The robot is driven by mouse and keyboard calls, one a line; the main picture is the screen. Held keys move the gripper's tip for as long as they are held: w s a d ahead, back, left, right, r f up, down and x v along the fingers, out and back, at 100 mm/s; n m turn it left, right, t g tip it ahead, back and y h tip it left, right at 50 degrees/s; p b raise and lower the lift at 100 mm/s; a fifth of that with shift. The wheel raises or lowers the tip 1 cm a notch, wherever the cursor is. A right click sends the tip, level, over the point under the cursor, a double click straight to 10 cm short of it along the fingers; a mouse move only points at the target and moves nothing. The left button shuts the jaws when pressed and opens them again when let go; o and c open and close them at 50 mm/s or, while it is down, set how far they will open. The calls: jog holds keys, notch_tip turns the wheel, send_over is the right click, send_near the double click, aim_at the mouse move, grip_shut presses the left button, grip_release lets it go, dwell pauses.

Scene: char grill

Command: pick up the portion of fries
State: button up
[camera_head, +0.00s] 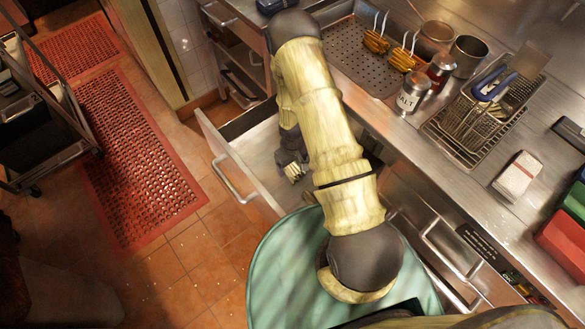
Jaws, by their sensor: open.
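My gripper (291,166) reaches down into an open drawer (239,167) and is small and partly shaded in the view. Its jaws are open. A small pale yellow, striped piece (295,173) shows right at the fingertips. It may be the portion of fries, but it is too small to be sure, and I cannot tell whether the fingers touch it. Two golden-brown bundles with pale upright handles, one of them the left bundle (376,42), stand on a perforated metal tray (345,57) on the counter, well away from my gripper.
The drawer's front wall and the counter edge flank my arm. Red mats (134,150) cover the floor at left.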

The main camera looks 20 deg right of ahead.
aim_at(292, 166)
jog(key=shift+f, duration=1.5)
jog(key=shift+f, duration=0.15)
jog(key=c, duration=1.1)
